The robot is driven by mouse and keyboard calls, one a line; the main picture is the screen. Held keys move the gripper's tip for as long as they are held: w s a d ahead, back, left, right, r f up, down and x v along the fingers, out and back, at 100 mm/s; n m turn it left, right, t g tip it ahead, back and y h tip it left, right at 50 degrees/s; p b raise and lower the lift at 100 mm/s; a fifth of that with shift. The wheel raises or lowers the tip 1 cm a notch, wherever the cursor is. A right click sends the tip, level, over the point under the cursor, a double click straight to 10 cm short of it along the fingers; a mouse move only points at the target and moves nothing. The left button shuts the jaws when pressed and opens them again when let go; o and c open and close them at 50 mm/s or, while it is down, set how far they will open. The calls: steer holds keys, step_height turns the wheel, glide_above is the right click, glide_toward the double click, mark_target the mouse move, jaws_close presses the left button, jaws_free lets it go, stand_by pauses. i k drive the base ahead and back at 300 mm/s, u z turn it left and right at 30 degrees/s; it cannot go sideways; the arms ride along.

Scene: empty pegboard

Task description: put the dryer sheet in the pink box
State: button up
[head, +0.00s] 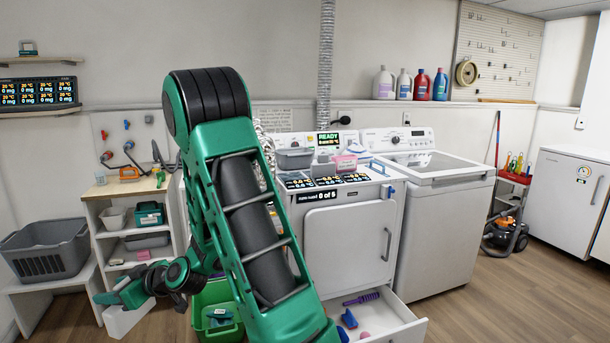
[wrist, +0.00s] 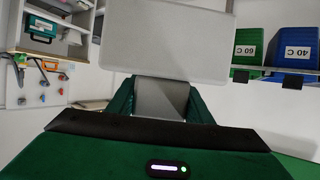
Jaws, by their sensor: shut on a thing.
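A flat pale-grey sheet (wrist: 165,38), which looks like the dryer sheet, is held between the green fingers of my gripper (wrist: 160,98) in the wrist view. In the head view my gripper (head: 122,291) is low at the left, in front of the shelf unit. A white shape (head: 125,320) just below it seems to be the same sheet. The pink box (head: 345,163) is small and stands on top of the dryer, right of a grey bin (head: 295,158), well apart from my gripper.
My arm crosses the left middle and hides part of the dryer (head: 345,245). Its bottom drawer (head: 390,328) is open. A green bin (head: 215,325) stands on the floor; a grey basket (head: 48,250) is at left. The washer (head: 445,220) stands right of the dryer.

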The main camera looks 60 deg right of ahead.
mark_target(344, 170)
steer(key=k, duration=0.8)
steer(key=z, duration=1.35)
steer(key=i, duration=1)
steer(key=z, duration=0.05)
